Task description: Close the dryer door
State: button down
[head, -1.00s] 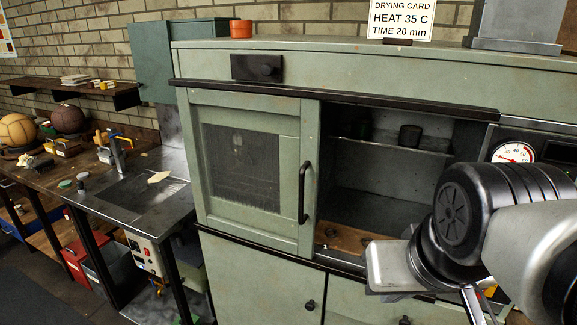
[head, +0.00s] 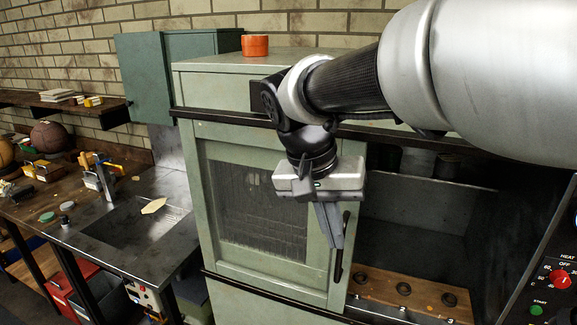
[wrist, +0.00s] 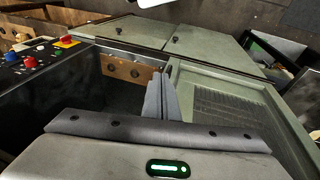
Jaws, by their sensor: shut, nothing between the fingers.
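The dryer is a pale green cabinet (head: 225,80). Its door (head: 250,262), with a mesh window, stands across the left part of the front and leaves the right part of the opening uncovered. The door's black upright handle (head: 342,250) is near its right edge. My gripper (head: 330,244) points down in front of the door's right side, just left of the handle, its fingers together and empty. I cannot tell whether they touch the handle.
Inside the opening are a shelf with dark cups (head: 448,166) and a wooden rack with holes (head: 415,292). A control panel (head: 550,278) is at the right. A metal sink bench (head: 150,225) is left of the dryer. An orange pot (head: 255,45) stands on top.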

jog(key=w+a+f+m+g+h+p, duration=0.15)
jog(key=w+a+m+h, duration=0.25)
jog(key=w+a, duration=0.5)
jog(key=p, duration=0.1)
send_near(317, 247)
jog(key=s+d+f, duration=0.3)
jog(key=s+f, duration=0.1)
jog(key=shift+s+d+r+t+p, duration=0.15)
jog(key=shift+s+d+p, duration=0.25)
jog(key=shift+d, duration=0.35)
jog(key=shift+s+d+t+p, duration=0.15)
jog(key=shift+s+d, duration=0.3)
jog(key=shift+d, duration=0.35)
jog(key=s+d+b, duration=0.4)
jog(key=d, duration=0.7)
jog(key=s+d+b, duration=0.4)
jog(key=s+d, duration=0.1)
jog(key=d, duration=0.6)
jog(key=s+d+b, duration=0.4)
jog(key=s+d, duration=0.1)
jog(key=d, duration=0.6)
jog(key=shift+d, duration=0.3)
jog(key=shift+d+r, duration=0.1)
